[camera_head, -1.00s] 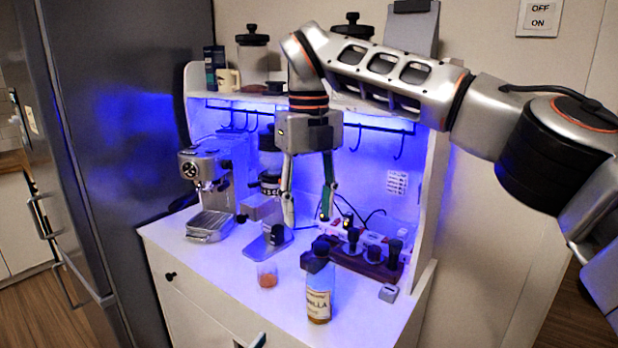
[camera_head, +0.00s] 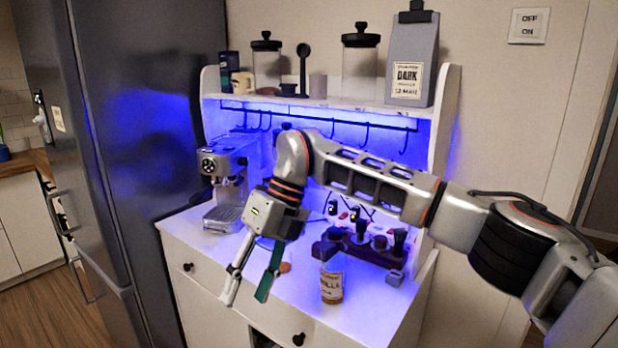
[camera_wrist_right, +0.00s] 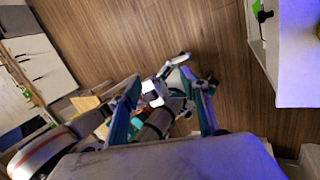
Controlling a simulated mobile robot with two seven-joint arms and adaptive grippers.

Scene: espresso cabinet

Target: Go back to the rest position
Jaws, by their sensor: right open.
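My right gripper (camera_head: 247,296) is open and empty, pointing down at the front edge of the white cabinet top (camera_head: 187,228). Its two fingers are apart, and nothing is between them in the head view. The right arm reaches in from the right, across the cabinet. In the right wrist view, the right gripper (camera_wrist_right: 165,85) looks down toward the wooden floor. My other arm and left gripper (camera_wrist_right: 180,83) seem to show below it there, too cluttered to read. The left gripper is out of the head view.
On the cabinet stand an espresso machine (camera_head: 224,182), a vanilla bottle (camera_head: 332,283) close right of the gripper, and a dark tool rack (camera_head: 370,250). A shelf (camera_head: 330,104) holds jars and a coffee bag (camera_head: 410,62). A dark fridge (camera_head: 140,120) stands left. Floor in front is open.

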